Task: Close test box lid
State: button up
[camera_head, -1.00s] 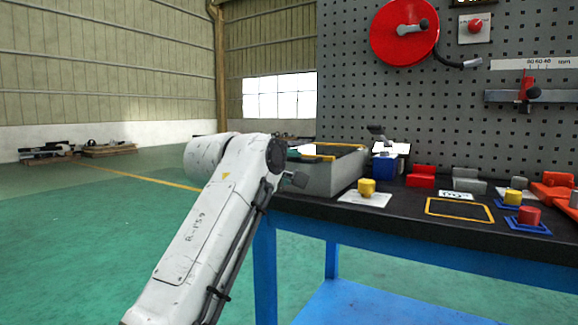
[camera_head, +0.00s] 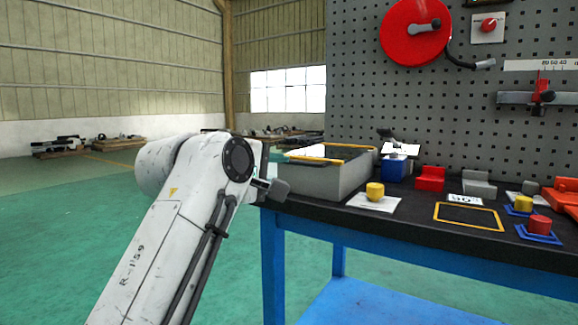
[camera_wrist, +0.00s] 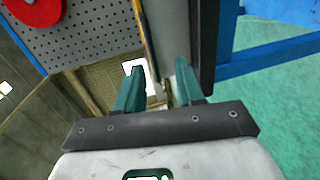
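The test box (camera_head: 325,183) is a grey box with yellow edging on top, at the left end of the bench in the head view. My gripper (camera_wrist: 158,85) has two teal fingers spread apart with nothing clearly held, close to the lower end of that wall.
The dark bench top (camera_head: 410,225) on a blue frame (camera_head: 272,265) holds a yellow knob (camera_head: 375,191) on a white card, a blue block (camera_head: 394,168), and red and grey blocks. A pegboard (camera_head: 440,105) with a red reel (camera_head: 414,30) stands behind. Open green floor lies left.

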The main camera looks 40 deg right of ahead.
jog(key=shift+v, duration=1.1)
